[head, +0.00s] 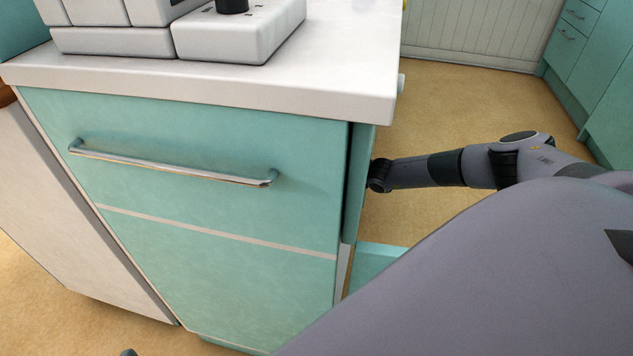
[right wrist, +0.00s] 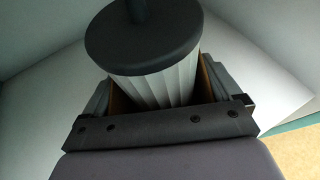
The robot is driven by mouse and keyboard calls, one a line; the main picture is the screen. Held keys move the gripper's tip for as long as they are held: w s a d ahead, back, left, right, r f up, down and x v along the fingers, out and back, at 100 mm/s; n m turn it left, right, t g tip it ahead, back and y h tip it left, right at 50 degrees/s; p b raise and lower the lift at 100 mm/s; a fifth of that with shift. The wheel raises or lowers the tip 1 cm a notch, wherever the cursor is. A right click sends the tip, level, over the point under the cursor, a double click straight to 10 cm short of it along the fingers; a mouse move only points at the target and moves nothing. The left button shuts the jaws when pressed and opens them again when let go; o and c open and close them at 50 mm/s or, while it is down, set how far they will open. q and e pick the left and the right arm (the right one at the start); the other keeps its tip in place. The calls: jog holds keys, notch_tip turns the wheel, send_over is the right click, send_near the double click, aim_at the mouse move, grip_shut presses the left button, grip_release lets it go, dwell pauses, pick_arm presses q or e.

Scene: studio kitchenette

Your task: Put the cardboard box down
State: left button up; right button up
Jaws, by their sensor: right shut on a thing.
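In the right wrist view my right gripper (right wrist: 160,88) is shut on a pale pleated object (right wrist: 165,92) with a round dark cap (right wrist: 143,38) and a dark stem. Brown strips show along the inner sides of the fingers. The cap hides the fingertips. No cardboard box can be made out in either view. In the head view my right arm reaches left behind the teal cabinet's side, and the gripper is hidden there.
A teal cabinet (head: 200,240) with a metal handle (head: 170,165) stands close in front, under a pale worktop (head: 340,85). A grey-white appliance (head: 235,32) stands on top. Pale walls surround the right gripper. Tan floor (head: 470,95) is open at the right, before teal drawers (head: 575,50).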

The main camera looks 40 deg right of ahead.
notch_tip(320, 180, down, 3)
jog(key=shift+r+b, duration=0.1)
jog(key=shift+b, duration=0.45)
pick_arm(q)
jog(key=shift+s+a+r+m+t, duration=0.1)
jog(key=shift+s+a+m+t, duration=0.15)
jog(key=shift+a+t, duration=0.2)
pick_arm(e)
jog(key=shift+s+f, duration=0.1)
jog(key=shift+f, duration=0.2)
jog(key=shift+f, duration=0.15)
jog(key=o, duration=0.7)
pick_arm(q)
jog(key=d+n+g+p, duration=0.1)
jog(key=p, duration=0.1)
jog(key=w+d+g+h+p, duration=0.1)
jog(key=d+p, duration=0.1)
jog(key=p, duration=0.1)
jog(key=shift+d+n+g, duration=0.15)
jog(key=shift+n+g, duration=0.2)
pick_arm(e)
jog(key=v, duration=1.2)
